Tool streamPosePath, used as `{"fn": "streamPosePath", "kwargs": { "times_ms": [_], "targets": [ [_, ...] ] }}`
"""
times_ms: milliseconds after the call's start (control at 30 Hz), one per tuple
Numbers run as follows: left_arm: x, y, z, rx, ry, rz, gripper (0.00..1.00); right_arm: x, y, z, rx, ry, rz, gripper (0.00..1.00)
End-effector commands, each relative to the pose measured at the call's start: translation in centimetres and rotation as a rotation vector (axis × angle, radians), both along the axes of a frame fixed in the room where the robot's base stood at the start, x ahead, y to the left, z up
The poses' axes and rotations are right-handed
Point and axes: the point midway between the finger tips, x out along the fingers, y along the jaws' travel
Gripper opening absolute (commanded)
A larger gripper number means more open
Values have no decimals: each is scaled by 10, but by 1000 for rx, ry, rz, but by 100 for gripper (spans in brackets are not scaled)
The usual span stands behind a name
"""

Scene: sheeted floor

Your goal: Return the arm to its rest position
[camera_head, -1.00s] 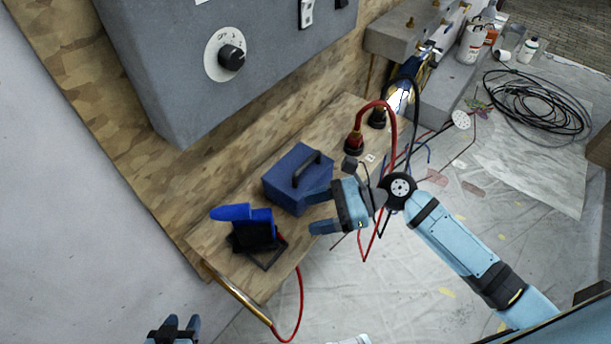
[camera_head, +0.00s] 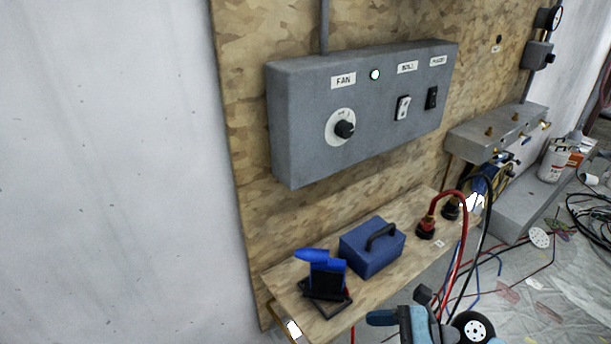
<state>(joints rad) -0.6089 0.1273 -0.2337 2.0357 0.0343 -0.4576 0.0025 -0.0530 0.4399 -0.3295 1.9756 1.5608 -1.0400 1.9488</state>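My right gripper (camera_head: 388,329) shows at the bottom edge of the head view, in front of the wooden shelf. One light-blue finger points left and the rest is cut off by the frame. No object shows at the visible finger. My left gripper is out of the frame. The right arm's round dark joint (camera_head: 473,328) shows beside the gripper.
The wooden shelf (camera_head: 283,279) carries a blue box with a handle (camera_head: 371,251), a blue-and-black device (camera_head: 325,277) and red and black cable plugs (camera_head: 427,227). A grey control box (camera_head: 300,120) with a knob (camera_head: 344,129) hangs above. Cables hang at the right.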

Motion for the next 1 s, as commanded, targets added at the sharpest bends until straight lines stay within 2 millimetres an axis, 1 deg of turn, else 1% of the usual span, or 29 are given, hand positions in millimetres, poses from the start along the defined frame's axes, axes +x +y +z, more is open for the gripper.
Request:
{"fn": "streamPosePath", "kwargs": {
  "times_ms": [33, 167, 267, 367, 500, 600, 767, 900, 933, 1000],
  "targets": [
    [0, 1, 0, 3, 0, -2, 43, -3, 1, -13, -45, -87, -18, 63],
    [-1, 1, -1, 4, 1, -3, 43, -8, 1, -45, -205, -354, -43, 63],
    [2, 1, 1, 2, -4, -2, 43, -14, -2, -69, -359, -574, -39, 63],
    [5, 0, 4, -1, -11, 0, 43, -24, -8, -94, -558, -821, -2, 63],
    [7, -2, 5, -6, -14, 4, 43, -44, -22, -127, -907, -1197, 145, 63],
    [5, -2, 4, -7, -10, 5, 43, -59, -32, -141, -1139, -1420, 306, 63],
    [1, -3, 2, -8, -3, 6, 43, -82, -45, -153, -1431, -1681, 602, 63],
    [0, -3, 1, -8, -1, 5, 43, -102, -54, -159, -1631, -1854, 903, 63],
    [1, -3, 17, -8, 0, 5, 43, -101, -55, -143, -1640, -1863, 913, 63],
    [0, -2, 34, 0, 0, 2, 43, -100, -56, -123, -1641, -1865, 908, 63]
  ]
}}
